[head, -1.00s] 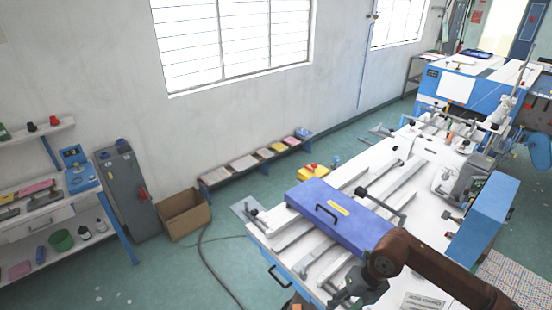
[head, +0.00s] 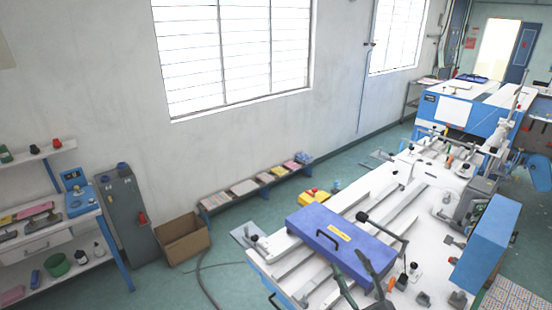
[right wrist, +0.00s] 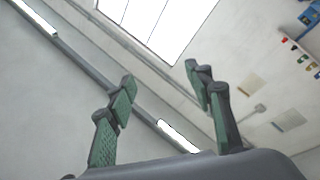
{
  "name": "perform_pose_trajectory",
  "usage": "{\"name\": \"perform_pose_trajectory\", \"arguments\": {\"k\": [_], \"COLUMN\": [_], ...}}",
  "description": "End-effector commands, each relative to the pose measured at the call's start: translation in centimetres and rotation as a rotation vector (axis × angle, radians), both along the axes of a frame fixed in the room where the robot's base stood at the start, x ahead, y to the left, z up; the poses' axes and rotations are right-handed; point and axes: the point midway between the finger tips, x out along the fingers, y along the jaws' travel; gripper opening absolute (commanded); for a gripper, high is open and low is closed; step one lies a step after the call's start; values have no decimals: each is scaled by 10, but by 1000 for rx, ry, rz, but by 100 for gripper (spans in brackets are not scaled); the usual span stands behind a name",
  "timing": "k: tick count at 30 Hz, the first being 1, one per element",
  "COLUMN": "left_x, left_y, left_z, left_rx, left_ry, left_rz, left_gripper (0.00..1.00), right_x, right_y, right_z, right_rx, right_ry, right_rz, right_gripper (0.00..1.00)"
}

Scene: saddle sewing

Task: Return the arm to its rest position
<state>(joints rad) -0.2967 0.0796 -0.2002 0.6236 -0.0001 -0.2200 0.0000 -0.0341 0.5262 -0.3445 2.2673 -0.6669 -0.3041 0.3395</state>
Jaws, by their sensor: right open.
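My right gripper (head: 347,259) shows at the bottom of the head view. Its two dark fingers point upward and stand apart, in front of the white machine bed and the blue-violet cover in the picture. In the right wrist view the same gripper (right wrist: 159,80) has its green-padded fingers spread wide with nothing between them. Behind them are only the wall, ceiling and a bright window (right wrist: 160,20). My left gripper is in neither view.
The white machine table (head: 290,262) carries a blue-violet cover (head: 340,240) with a handle. A blue box (head: 487,240) stands on its right. An open cardboard box (head: 182,240) and a low bench (head: 236,200) are by the wall. Shelves stand at the left.

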Motion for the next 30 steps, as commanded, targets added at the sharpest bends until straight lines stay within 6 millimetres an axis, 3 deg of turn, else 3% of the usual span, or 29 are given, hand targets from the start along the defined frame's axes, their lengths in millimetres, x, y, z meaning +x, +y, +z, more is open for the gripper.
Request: {"name": "perform_pose_trajectory", "arguments": {"k": [1, 3, 5, 8, 12, 15, 19, 24, 30], "left_x": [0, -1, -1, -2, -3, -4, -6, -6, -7], "left_y": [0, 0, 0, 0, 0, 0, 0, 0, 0], "left_z": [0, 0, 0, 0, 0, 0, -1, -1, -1], "left_rx": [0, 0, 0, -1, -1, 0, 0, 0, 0], "left_ry": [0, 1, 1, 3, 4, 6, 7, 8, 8], "left_rz": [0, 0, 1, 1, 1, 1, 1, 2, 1], "left_gripper": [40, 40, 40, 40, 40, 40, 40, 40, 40], "right_x": [2, 1, -6, -28, -80, -123, -173, -226, -282], "right_y": [-27, -63, -89, -125, -158, -167, -169, -164, -153], "right_z": [-24, -61, -95, -156, -238, -286, -328, -363, -388], "right_rx": [58, 123, 171, 239, 312, 349, 379, 404, 426], "right_ry": [87, 213, 322, 512, 785, 969, 1155, 1338, 1520], "right_rz": [-83, -193, -277, -401, -539, -605, -655, -687, -700], "right_gripper": [48, 48, 48, 48, 48, 48, 48, 48, 48]}}
